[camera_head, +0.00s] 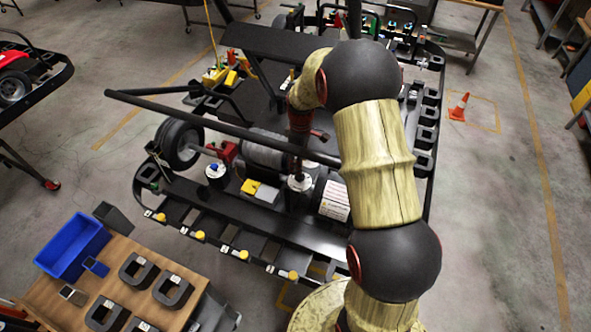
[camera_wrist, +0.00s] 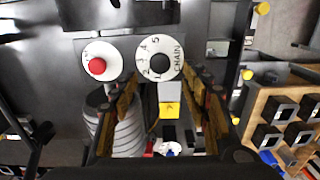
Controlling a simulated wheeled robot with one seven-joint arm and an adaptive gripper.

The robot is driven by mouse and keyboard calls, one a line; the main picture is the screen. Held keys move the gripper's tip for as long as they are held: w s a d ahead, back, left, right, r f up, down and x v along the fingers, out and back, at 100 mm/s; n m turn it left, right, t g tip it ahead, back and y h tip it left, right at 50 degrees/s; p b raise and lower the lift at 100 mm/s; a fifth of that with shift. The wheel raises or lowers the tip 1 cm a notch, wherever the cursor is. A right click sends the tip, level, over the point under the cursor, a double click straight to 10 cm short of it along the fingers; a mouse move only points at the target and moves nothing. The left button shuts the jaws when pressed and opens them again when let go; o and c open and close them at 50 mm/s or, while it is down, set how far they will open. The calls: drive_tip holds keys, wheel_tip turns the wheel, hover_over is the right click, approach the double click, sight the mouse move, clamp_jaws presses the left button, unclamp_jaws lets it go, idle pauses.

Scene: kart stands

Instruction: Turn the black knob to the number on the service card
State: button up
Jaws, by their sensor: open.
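The black knob (camera_wrist: 160,67) sits at the centre of a white dial (camera_wrist: 172,48) marked with the numbers 1 to 5 and the word CHAIN. Its pointer direction is too small to tell. In the head view the white dial (camera_head: 300,183) shows just below my gripper (camera_head: 299,170). My gripper (camera_wrist: 162,92) is open in the wrist view, its fingers on either side below the dial, with nothing between them. A white printed card (camera_head: 335,200) lies right of the dial in the head view; it may be the service card, but its text is unreadable.
A red button (camera_wrist: 97,66) on a white disc is left of the dial. A yellow block (camera_head: 260,191), a blue-topped knob (camera_head: 216,169) and a ribbed grey cylinder (camera_wrist: 128,130) are close by. A wooden bench (camera_head: 60,300) with a blue bin (camera_head: 73,246) stands lower left.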

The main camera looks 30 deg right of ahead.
sight(300, 179)
wheel_tip(300, 179, down, 7)
drive_tip(key=shift+r+p, duration=0.1)
drive_tip(key=shift+p, duration=0.45)
drive_tip(key=shift+c, duration=0.8)
drive_tip(key=c, duration=1)
